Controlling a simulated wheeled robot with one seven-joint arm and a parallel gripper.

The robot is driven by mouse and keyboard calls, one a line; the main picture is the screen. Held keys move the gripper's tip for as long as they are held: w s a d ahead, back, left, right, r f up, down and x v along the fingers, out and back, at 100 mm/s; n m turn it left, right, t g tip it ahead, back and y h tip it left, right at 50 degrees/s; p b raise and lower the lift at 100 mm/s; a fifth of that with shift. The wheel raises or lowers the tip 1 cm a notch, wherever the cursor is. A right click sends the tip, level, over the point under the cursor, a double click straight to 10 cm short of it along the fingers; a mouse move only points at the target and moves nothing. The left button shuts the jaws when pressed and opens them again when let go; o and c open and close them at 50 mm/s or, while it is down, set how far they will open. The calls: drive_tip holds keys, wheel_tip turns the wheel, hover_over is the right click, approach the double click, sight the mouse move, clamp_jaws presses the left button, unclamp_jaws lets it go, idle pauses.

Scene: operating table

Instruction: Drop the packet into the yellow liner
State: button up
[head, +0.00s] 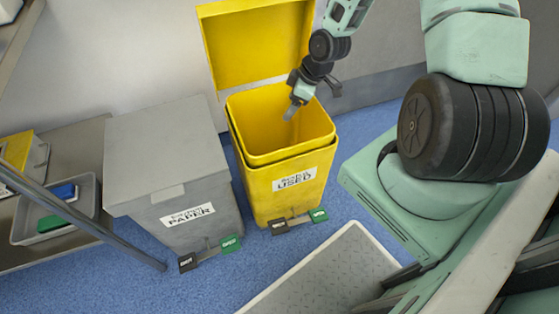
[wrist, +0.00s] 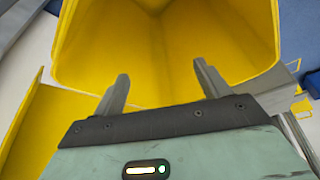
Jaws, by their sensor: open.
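The yellow liner (head: 262,152) sits inside a yellow bin (head: 283,199) labelled "USED", whose lid (head: 257,40) stands open at the back. My gripper (head: 292,110) is over the liner's mouth, pointing down. In the wrist view my gripper (wrist: 161,72) has its two fingers spread apart with nothing between them. The liner's yellow inner walls (wrist: 205,45) fill the view beyond the fingers. I see no packet in either view. The liner's floor is mostly hidden by its front wall in the head view.
A grey bin (head: 165,160) labelled "PAPER" stands shut to the left. Green and dark pedals sit in front of both bins. At far left, a grey tray (head: 84,212) on a shelf holds a blue item (head: 64,191) and a green item (head: 52,223). Blue floor shows around.

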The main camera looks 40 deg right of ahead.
drive_tip(key=p+v, duration=0.6)
drive_tip(key=v, duration=1)
drive_tip(key=shift+r, duration=0.25)
drive_tip(key=shift+s, duration=0.1)
drive_tip(key=s+a+r+g+h, duration=0.1)
drive_tip(key=s+a+r, duration=0.25)
drive_tip(key=a, duration=0.65)
drive_tip(key=s+a+r+g+h, duration=0.15)
drive_tip(key=a+r, duration=0.35)
drive_tip(key=a, duration=0.5)
drive_tip(key=s+a+r, duration=0.7)
drive_tip(key=s+a, duration=0.3)
drive_tip(key=s, duration=0.3)
wheel_tip(320, 180, up, 14)
drive_tip(key=p, duration=1.4)
drive_tip(key=shift+w+m+g+p, duration=0.25)
drive_tip(key=shift+m+g+p, duration=0.1)
drive_tip(key=shift+g, duration=0.1)
drive_tip(key=shift+a+f, duration=0.1)
